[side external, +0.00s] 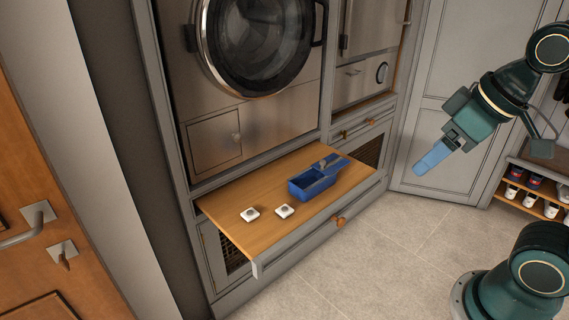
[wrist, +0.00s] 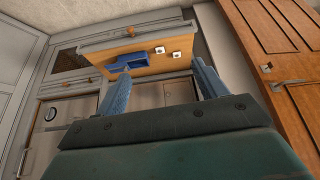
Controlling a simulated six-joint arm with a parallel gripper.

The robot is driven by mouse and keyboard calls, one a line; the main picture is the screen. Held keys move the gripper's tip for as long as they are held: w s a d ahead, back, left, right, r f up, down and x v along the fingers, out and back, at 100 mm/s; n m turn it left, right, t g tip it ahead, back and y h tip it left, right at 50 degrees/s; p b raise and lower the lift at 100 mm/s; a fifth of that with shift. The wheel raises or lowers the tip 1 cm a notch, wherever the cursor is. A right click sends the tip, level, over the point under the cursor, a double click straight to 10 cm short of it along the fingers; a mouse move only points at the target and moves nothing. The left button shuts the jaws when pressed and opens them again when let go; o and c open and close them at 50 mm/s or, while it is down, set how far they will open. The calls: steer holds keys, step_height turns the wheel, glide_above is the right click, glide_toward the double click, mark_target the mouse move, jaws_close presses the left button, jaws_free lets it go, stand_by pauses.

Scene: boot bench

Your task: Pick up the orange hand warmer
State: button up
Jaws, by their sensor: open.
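I see no orange hand warmer in either view. A pull-out wooden shelf (side external: 316,221) holds a blue open-topped box (side external: 312,184) with a flat blue handle-like part and something small and grey at its top. Two small white square pieces with grey round centres, one on the left (side external: 250,214) and one on the right (side external: 284,211), lie in front of it. My gripper (side external: 426,163) is in the air to the right of the shelf, apart from everything. In the wrist view its blue fingers (wrist: 155,82) are spread and empty, with the blue box (wrist: 133,62) beyond them.
A round-doored washer (side external: 262,45) stands above the shelf. A wooden door (side external: 40,220) is at the left. A low rack (side external: 535,195) with several cans stands at the right. The tiled floor (side external: 400,240) between shelf and rack is clear.

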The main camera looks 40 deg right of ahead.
steer(key=w+a+f+n+g+y, duration=0.2)
steer(key=w+n, duration=0.5)
steer(key=w, duration=1.9)
steer(key=w+f+n+g+y, duration=0.1)
steer(key=w+f+n, duration=0.2)
steer(key=w+f, duration=0.5)
steer(key=w+f+n+g+y, duration=0.1)
steer(key=w+f+n, duration=0.2)
steer(key=w+f, duration=0.5)
step_height(320, 180, down, 7)
steer(key=shift+r+n, duration=0.1)
steer(key=shift+n, duration=0.2)
steer(key=shift+a, duration=0.1)
glide_above(257, 212)
step_height(257, 212, down, 8)
steer(key=shift+r, duration=0.25)
steer(key=shift+w+f, duration=0.1)
steer(key=shift+f, duration=0.2)
